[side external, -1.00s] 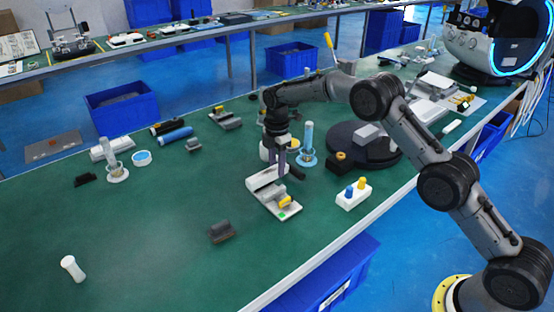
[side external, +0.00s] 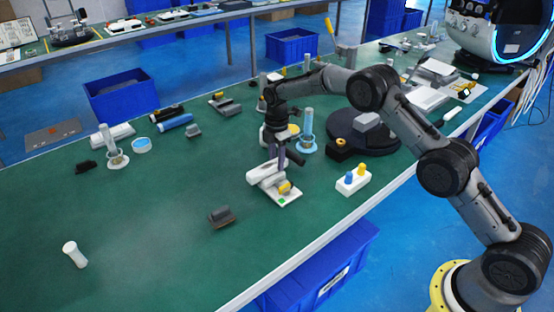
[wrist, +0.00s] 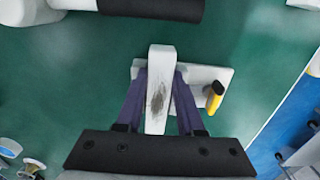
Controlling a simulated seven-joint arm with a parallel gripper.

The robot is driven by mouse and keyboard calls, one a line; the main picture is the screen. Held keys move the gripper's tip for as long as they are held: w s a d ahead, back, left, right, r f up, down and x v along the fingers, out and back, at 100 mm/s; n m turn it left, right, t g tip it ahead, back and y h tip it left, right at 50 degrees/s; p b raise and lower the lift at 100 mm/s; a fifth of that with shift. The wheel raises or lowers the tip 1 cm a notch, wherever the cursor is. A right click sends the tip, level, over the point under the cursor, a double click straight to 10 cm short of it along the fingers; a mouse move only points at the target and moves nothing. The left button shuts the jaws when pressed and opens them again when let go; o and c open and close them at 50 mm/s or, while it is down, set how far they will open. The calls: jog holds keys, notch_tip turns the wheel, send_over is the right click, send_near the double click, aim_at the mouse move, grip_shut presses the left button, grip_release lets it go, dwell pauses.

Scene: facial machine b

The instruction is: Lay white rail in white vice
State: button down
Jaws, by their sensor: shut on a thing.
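The white vice (side external: 284,198) stands on the green table, with a yellow handle and a green patch at its near end. Its base also shows in the wrist view (wrist: 200,76), partly hidden by the rail. My gripper (side external: 277,163) is shut on the white rail (side external: 264,172), a long white block. In the wrist view the rail (wrist: 158,84) lies between the two purple fingers of my gripper (wrist: 160,95) and has a dark smudge on it. The rail is over the vice's far part and hides the jaws there. I cannot tell whether they touch.
A white block with blue and yellow pegs (side external: 353,180) stands to the right. A dark round turntable (side external: 375,140) is behind it. A small grey vice-like block (side external: 222,216) lies to the near left. A tube on a round base (side external: 307,140) stands just behind my gripper.

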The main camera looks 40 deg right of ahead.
jog(key=shift+s+f, duration=0.25)
jog(key=shift+f, duration=0.85)
jog(key=shift+c, duration=2.2)
grip_release()
jog(key=shift+r, duration=0.1)
notch_tip(320, 180, up, 23)
jog(key=t, duration=0.1)
jog(key=s+d+r+m+t, duration=0.1)
jog(key=s+r+m+t, duration=0.2)
jog(key=s+r, duration=1.5)
jog(key=s+f+m+t, duration=0.1)
jog(key=s+m, duration=0.2)
jog(key=s, duration=0.5)
jog(key=s+f+m, duration=0.2)
jog(key=s, duration=0.6)
jog(key=s+f+m, duration=0.9)
jog(key=f+m, duration=0.1)
jog(key=f, duration=0.1)
jog(key=shift+d+f, duration=0.3)
jog(key=shift+f, duration=0.05)
